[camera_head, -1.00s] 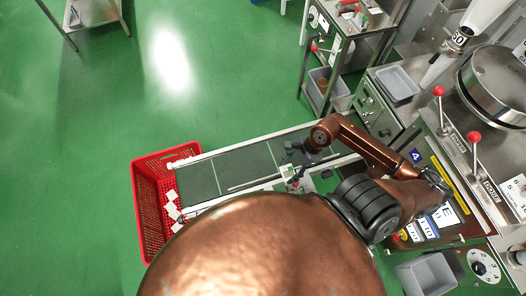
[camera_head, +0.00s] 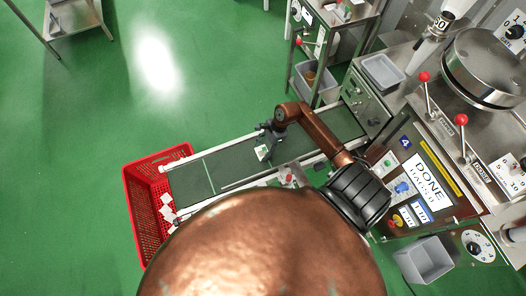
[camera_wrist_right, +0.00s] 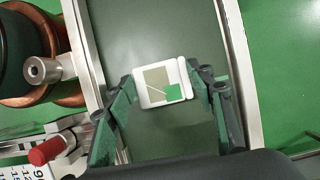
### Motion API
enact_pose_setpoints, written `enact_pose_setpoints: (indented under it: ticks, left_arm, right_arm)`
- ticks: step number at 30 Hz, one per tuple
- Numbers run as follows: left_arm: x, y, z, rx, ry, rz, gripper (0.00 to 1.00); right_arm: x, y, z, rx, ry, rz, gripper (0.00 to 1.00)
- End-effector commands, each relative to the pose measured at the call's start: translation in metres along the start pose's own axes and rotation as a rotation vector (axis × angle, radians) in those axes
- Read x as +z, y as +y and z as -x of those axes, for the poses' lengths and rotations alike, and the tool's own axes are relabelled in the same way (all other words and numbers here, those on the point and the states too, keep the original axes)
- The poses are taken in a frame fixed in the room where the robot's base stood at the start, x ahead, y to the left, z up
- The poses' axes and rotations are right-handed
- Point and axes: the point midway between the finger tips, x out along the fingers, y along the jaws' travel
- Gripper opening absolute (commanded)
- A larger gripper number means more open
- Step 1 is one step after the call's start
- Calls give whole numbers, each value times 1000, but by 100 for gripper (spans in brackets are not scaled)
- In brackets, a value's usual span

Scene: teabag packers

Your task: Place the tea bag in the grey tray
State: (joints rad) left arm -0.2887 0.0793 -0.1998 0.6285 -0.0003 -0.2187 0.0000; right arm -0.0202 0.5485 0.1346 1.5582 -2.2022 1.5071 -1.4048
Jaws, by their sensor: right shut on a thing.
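My right gripper (camera_head: 266,140) hangs over the conveyor belt (camera_head: 235,165). It is shut on a white tea bag (camera_head: 262,153) with a green patch. In the right wrist view the tea bag (camera_wrist_right: 152,92) sits between the two fingers of the gripper (camera_wrist_right: 162,84), with the belt below it. A shallow grey tray (camera_head: 383,71) stands empty on the steel machine at the upper right, well apart from the gripper. My left gripper is not in view.
A red crate (camera_head: 130,205) with several white tea bags stands at the belt's left end. A grey bin (camera_head: 424,260) sits at the lower right. Another grey bin (camera_head: 316,92) is under the far cart. Red-knobbed levers (camera_head: 461,148) rise from the machine at right.

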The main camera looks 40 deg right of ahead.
Motion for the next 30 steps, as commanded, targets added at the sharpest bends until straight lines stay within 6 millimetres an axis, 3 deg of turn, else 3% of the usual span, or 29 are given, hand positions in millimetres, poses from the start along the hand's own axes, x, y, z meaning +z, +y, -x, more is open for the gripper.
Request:
enact_pose_setpoints:
  ticks: [4,16,17,24,30]
  left_arm:
    - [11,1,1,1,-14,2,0]
    - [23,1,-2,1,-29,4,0]
    - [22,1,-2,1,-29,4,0]
    - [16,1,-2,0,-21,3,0]
    - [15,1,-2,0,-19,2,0]
  right_arm:
    - [-6,1,-15,1,-3,-2,42]
    - [-10,1,-20,0,1,-1,42]
    - [-10,1,-20,0,1,-1,50]
    - [-9,1,-19,0,0,-2,66]
    - [-9,1,-19,0,0,-2,67]
